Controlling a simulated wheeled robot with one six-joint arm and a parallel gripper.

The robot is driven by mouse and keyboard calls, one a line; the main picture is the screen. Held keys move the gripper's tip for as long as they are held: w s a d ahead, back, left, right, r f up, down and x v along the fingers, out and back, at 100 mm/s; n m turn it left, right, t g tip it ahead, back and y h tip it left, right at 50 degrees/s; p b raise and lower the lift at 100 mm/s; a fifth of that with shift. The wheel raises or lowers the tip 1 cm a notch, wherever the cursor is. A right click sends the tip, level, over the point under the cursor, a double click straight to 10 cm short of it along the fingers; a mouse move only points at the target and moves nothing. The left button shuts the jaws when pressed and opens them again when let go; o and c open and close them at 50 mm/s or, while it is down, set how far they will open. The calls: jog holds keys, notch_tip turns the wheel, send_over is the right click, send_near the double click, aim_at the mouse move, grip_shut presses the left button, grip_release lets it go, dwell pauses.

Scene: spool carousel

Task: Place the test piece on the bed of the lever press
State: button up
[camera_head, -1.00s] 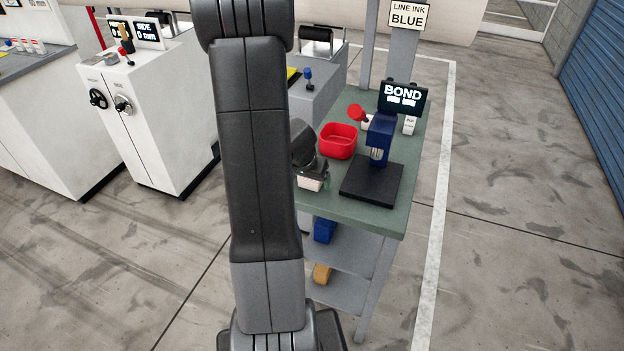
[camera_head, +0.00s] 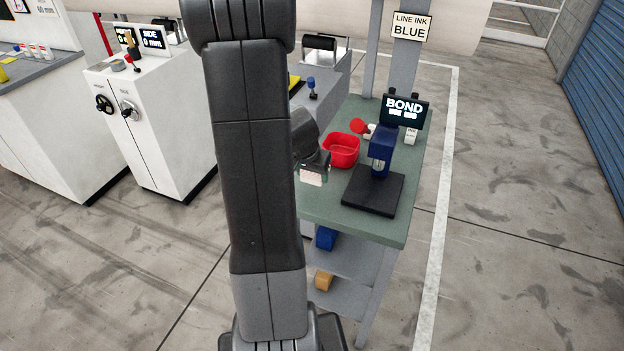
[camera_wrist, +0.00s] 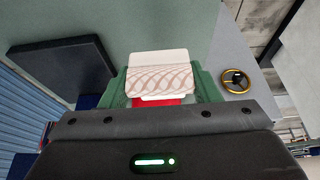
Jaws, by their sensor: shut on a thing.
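The test piece is a pale block with pinkish wavy lines (camera_wrist: 158,75); it also shows in the head view (camera_head: 312,178). My gripper (camera_wrist: 160,88) is shut on it, with a green finger at each side. In the head view my gripper (camera_head: 313,168) is over the left part of the green bench, partly hidden by my arm. The blue lever press (camera_head: 382,158) stands to its right, with a flat black bed (camera_head: 370,192) that looks empty. The bed also shows at the left of the wrist view (camera_wrist: 65,70), apart from the piece.
A red bin (camera_head: 342,150) stands behind my gripper, close to it. The press's red lever knob (camera_head: 360,126) and a BOND display (camera_head: 404,108) are at the back. The green bench top (camera_head: 333,212) is clear in front of the bed.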

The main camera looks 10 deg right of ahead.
notch_tip(320, 180, up, 4)
jog(key=shift+r, duration=0.1)
jog(key=w+a+f+n+y, duration=0.1)
jog(key=w+a+f+n, duration=0.2)
jog(key=a, duration=0.4)
jog(key=w+a+f+n+y, duration=0.1)
jog(key=w+a+f+n, duration=0.2)
jog(key=w+a+f, duration=0.2)
notch_tip(320, 180, down, 2)
jog(key=shift+a+f+n+t+y, duration=0.1)
jog(key=shift+a+n+t+y, duration=0.25)
jog(key=shift+a, duration=0.75)
jog(key=shift+d, duration=0.1)
